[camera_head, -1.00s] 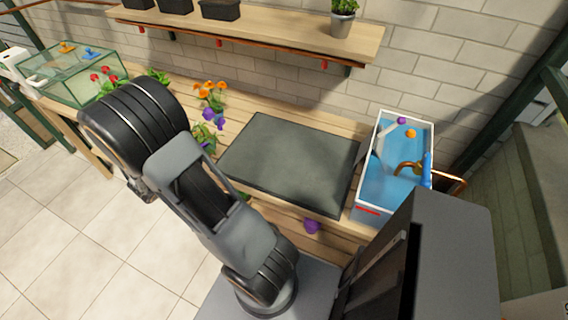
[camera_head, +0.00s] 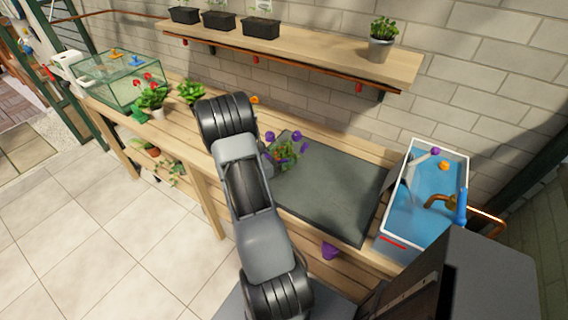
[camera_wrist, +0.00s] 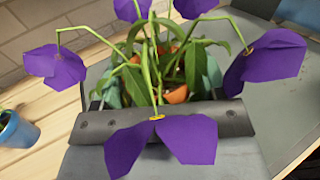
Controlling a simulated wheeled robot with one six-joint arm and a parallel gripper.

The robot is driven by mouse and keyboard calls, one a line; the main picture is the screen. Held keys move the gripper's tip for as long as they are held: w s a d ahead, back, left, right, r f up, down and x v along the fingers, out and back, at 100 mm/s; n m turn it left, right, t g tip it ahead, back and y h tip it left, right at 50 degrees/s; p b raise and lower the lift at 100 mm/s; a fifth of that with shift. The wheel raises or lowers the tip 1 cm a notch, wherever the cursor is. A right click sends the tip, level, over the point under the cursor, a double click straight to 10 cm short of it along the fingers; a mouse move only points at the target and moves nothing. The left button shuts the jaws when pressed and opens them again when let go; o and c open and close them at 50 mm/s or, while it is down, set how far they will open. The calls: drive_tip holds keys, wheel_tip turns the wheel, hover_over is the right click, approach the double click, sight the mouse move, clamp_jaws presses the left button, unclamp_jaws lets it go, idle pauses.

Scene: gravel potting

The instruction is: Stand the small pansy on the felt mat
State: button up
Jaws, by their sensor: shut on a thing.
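The small pansy (camera_head: 286,152), with purple flowers and green leaves, is over the left part of the dark grey felt mat (camera_head: 345,195) in the head view. My gripper (camera_wrist: 160,120) is shut on it. In the wrist view the purple blooms (camera_wrist: 272,55) and stems rise above the grey jaws, and one bloom hangs in front of them. Patches of orange show between the leaves. The pot is mostly hidden by the jaws and foliage. I cannot tell whether its base touches the mat. The plant looks roughly upright.
A glass tank (camera_head: 115,80) and potted plants stand to the left on the bench. An orange flower (camera_head: 255,100) shows behind my arm. A blue pot (camera_wrist: 15,130) is left in the wrist view. The mat's right part is clear.

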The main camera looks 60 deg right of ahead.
drive_tip(key=shift+s+d+f, duration=0.1)
drive_tip(key=shift+d+f, duration=0.15)
drive_tip(key=shift+f, duration=0.1)
drive_tip(key=shift+d+f, duration=0.15)
drive_tip(key=shift+f, duration=1.55)
